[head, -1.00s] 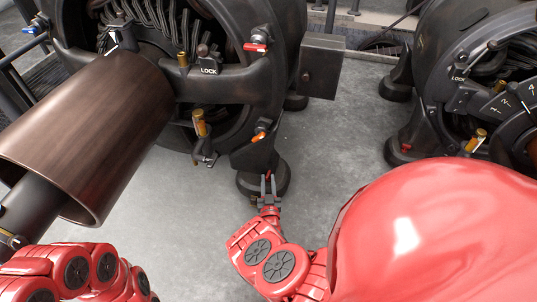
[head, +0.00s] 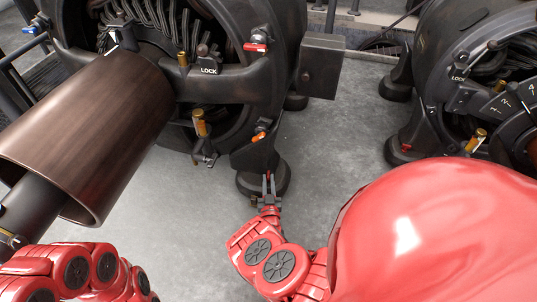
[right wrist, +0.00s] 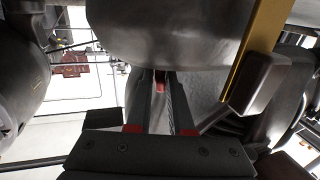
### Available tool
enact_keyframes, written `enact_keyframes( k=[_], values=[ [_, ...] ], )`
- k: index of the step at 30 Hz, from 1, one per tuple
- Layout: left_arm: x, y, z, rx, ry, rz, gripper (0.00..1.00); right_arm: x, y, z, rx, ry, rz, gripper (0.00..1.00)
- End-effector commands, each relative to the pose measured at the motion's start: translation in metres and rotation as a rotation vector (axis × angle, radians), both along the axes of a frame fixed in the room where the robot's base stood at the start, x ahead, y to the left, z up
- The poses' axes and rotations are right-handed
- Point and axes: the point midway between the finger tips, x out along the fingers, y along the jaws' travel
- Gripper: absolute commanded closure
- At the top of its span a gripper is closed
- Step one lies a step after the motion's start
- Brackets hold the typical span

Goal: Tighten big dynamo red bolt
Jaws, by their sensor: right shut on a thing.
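The big dynamo (head: 270,88) stands at the left with a large brown drum in front of it. My right gripper (head: 268,186) is at its front foot (head: 247,183). In the right wrist view, the fingers (right wrist: 160,105) are closed around a small red bolt (right wrist: 160,82), under a rounded dark metal part. The fingers hide most of the bolt in the head view. My left arm shows at the lower left, but its gripper is out of view.
An orange-tipped lever (head: 259,137) and a brass handle (head: 200,122) stick out above the foot. A red handle (head: 256,47) sits higher up. A second dynamo (head: 440,75) stands at the right. Grey floor (head: 335,140) between the machines is clear.

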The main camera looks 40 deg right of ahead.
Motion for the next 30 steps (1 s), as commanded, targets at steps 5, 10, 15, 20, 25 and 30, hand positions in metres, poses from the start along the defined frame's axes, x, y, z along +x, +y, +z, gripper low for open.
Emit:
enact_keyframes(
  k=[5, 10, 15, 20, 25, 30],
  values=[
    [0.0000, 0.0000, -0.0001, 0.000, 0.000, 0.000, 0.50, 0.0007, -0.0001, 0.0007, 0.000, -0.002, 0.000, 1.00],
    [0.0000, 0.0000, -0.0001, 0.000, 0.000, 0.000, 0.50, 0.0009, -0.0001, 0.0008, 0.000, -0.002, 0.000, 1.00],
    [0.0000, 0.0000, -0.0001, 0.000, 0.000, 0.000, 0.50, 0.0010, -0.0001, 0.0009, 0.000, -0.002, 0.000, 1.00],
    [0.0000, 0.0000, -0.0001, 0.000, 0.000, 0.000, 0.50, 0.0008, -0.0001, 0.0007, 0.000, -0.002, 0.000, 0.55],
    [0.0000, 0.0000, -0.0001, 0.000, 0.000, 0.000, 0.50, 0.0006, 0.0000, 0.0005, 0.000, -0.001, 0.000, 0.48],
    [0.0000, 0.0000, 0.0003, 0.000, -0.001, -0.001, 0.50, 0.0003, -0.0001, 0.0005, -0.001, -0.001, 0.000, 0.48]
  ],
)
